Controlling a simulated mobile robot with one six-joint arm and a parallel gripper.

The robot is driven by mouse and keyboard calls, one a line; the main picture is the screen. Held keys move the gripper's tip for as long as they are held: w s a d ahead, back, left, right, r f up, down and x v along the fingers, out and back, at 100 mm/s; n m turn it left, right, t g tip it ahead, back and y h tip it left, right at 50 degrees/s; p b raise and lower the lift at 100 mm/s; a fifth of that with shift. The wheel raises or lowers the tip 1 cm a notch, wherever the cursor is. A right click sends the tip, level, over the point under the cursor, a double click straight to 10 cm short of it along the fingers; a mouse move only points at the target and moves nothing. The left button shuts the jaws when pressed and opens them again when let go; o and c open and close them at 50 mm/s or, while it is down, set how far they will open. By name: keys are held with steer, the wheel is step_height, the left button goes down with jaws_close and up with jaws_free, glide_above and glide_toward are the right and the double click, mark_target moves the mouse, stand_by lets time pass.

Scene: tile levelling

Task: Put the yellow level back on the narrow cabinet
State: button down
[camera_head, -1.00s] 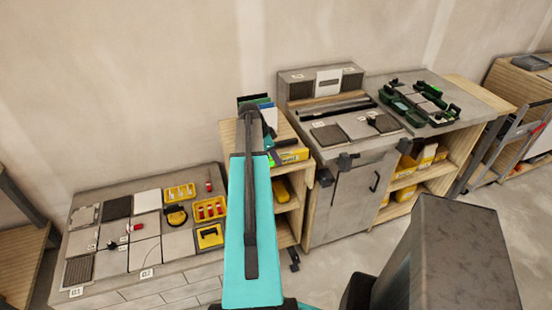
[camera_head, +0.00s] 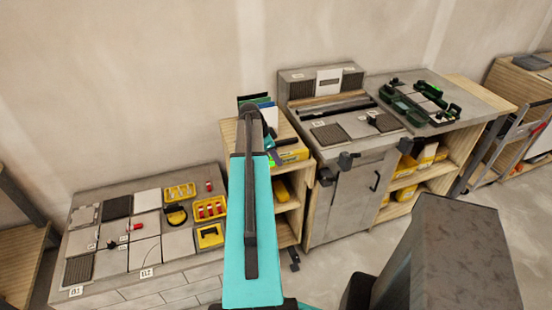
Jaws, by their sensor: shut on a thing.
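The narrow cabinet (camera_head: 296,133) is a light wooden shelf unit with an open front, between the low tiled bench and the grey cabinet. The yellow level (camera_head: 293,155) shows as a short yellow bar at the front right of its top. My gripper (camera_head: 274,157) is at the level's left end, shut on it. The teal arm link hides most of the gripper and the left part of the level. I cannot tell whether the level touches the cabinet top or is held just above it.
Coloured upright folders (camera_head: 256,100) stand at the back of the narrow cabinet. The grey cabinet (camera_head: 340,200) with tiles on top adjoins on the right. The low bench (camera_head: 110,292) at the left holds tiles and yellow trays. Yellow boxes (camera_head: 281,191) sit on the shelf below.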

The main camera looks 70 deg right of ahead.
steer(key=c, duration=1.6)
jaws_free()
steer(key=shift+o, duration=0.2)
steer(key=b+v, duration=0.3)
steer(key=v, duration=1)
steer(key=shift+a+r+b, duration=0.15)
steer(key=shift+r+b, duration=0.2)
steer(key=shift+w, duration=0.1)
